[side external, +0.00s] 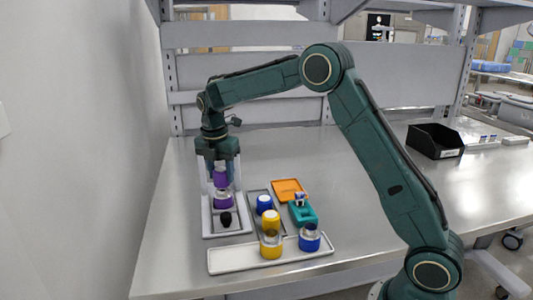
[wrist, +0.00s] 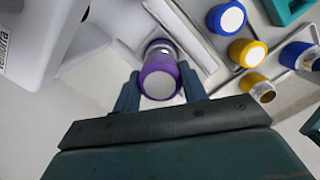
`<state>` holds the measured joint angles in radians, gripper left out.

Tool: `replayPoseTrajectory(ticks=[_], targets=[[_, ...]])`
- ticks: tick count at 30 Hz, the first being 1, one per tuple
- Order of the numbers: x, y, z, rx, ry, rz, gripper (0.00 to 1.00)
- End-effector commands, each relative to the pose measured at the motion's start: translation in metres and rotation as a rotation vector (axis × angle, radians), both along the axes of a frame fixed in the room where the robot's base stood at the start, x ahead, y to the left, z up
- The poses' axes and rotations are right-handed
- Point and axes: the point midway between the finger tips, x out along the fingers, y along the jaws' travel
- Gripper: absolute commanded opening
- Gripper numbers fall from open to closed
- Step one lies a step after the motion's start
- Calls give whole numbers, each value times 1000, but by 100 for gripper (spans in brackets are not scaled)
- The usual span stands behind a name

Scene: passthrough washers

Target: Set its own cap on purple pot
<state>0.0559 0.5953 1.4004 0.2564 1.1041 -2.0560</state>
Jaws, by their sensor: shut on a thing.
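My gripper (side external: 220,172) points down at the left of the table and is shut on the purple cap (side external: 221,181). In the wrist view the purple cap (wrist: 161,78) sits between both fingers, its pale round top facing the camera. The purple pot (side external: 223,201) stands upright in the long pale tray, directly below the cap. A pale metallic neck shows between cap and pot in the side view. In the wrist view part of the neck (wrist: 160,45) shows just past the cap. I cannot tell whether cap and neck touch.
A black knob (side external: 226,219) is in front of the purple pot in the pale tray (side external: 209,225). To the right are a blue cap (side external: 264,203), yellow cap (side external: 271,219), yellow pot (side external: 271,250), blue pot (side external: 309,242), teal holder (side external: 303,214) and orange tray (side external: 289,186). A black bin (side external: 435,141) stands far right.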

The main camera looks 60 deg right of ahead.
Motion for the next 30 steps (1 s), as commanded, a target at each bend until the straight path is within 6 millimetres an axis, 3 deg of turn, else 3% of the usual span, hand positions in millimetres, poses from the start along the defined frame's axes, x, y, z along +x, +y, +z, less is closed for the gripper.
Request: replayPoseTrajectory(ticks=[30], targets=[[0, 0, -11, 0, 0, -1, 21]])
